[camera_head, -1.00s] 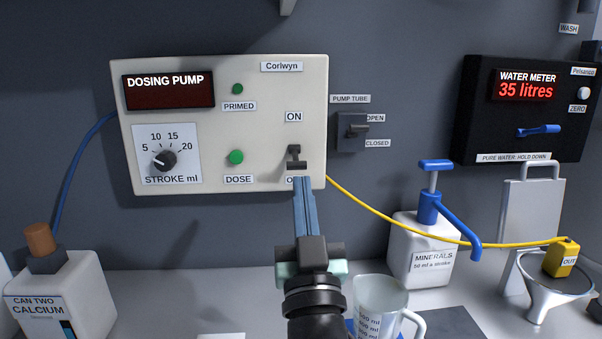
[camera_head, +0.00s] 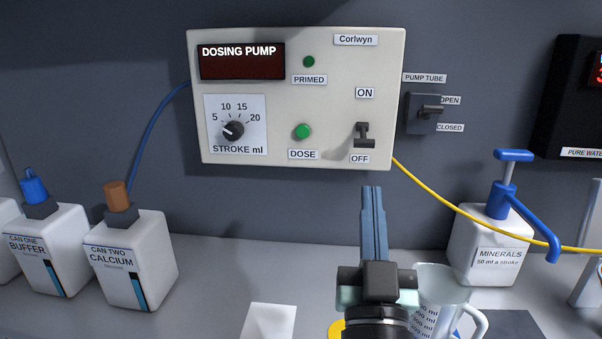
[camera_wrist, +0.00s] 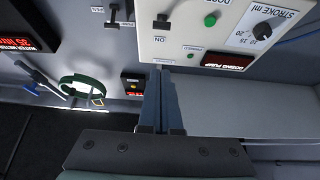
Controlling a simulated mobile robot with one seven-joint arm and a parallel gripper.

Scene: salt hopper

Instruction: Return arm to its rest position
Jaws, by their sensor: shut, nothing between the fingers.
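My gripper (camera_head: 373,222) is shut and empty, with its blue fingers together and pointing up and away. In the head view it is in front of the wall, below the ON/OFF switch (camera_head: 363,135) of the dosing pump (camera_head: 330,105), and appears apart from the switch. The switch lever sits low, towards OFF. The pump's display is dark apart from its title. In the wrist view the shut fingers (camera_wrist: 160,100) reach up from the bottom, with the pump panel (camera_wrist: 185,30) at the top, upside down.
A clear measuring jug (camera_head: 436,295) stands just right of my wrist. The white minerals can (camera_head: 488,258) with its blue pump is farther right. The buffer can (camera_head: 60,230) and calcium can (camera_head: 150,235) stand left. A yellow tube (camera_head: 450,207) runs rightward. The bench (camera_head: 240,265) between is mostly clear.

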